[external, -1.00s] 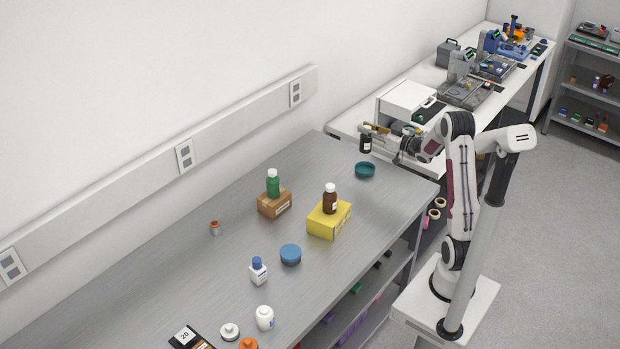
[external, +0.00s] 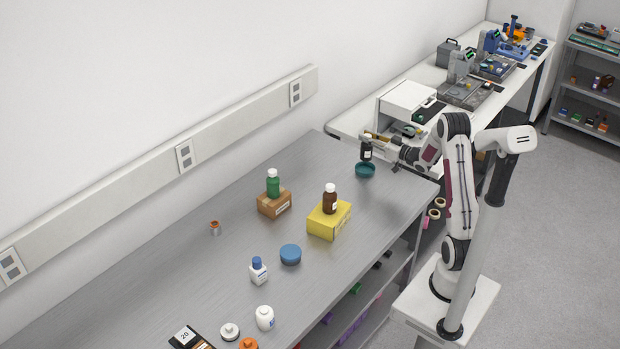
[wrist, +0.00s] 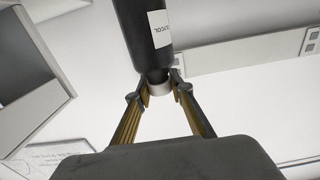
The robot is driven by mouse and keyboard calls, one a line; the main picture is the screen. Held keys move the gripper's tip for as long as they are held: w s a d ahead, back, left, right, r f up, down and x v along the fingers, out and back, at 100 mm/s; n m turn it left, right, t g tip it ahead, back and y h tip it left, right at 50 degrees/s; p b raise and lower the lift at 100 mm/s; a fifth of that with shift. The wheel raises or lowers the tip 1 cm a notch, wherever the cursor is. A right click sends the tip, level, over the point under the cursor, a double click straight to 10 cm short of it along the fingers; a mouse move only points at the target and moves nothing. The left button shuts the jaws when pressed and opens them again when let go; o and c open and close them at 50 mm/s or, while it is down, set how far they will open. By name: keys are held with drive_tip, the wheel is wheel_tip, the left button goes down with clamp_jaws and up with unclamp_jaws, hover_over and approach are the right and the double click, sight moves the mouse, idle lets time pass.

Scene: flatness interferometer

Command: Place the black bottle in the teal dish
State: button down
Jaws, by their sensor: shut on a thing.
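The black bottle (external: 366,154) is upright in the external view, with its lower end right at the teal dish (external: 365,171). I cannot tell if it touches the dish floor. My gripper (external: 370,138) is shut on the bottle near its top. In the wrist view the bottle (wrist: 145,35) shows a white label, and the fingertips of my gripper (wrist: 161,88) close around its neck by a light cap (wrist: 155,89). The teal dish is not seen in the wrist view.
A brown box (external: 274,205) carries a green bottle (external: 273,184), and a yellow box (external: 329,220) carries a brown bottle (external: 330,199). A blue round container (external: 290,254) and small bottles stand nearer on the grey bench (external: 200,275). A white cabinet (external: 408,97) stands behind my gripper.

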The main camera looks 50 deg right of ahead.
sight(369, 150)
drive_tip(key=shift+f, duration=1.25)
drive_tip(key=shift+f, duration=1.9)
drive_tip(key=shift+f, duration=0.15)
drive_tip(key=c, duration=1.8)
unclamp_jaws()
drive_tip(key=shift+s, duration=0.5)
drive_tip(key=s, duration=1.1)
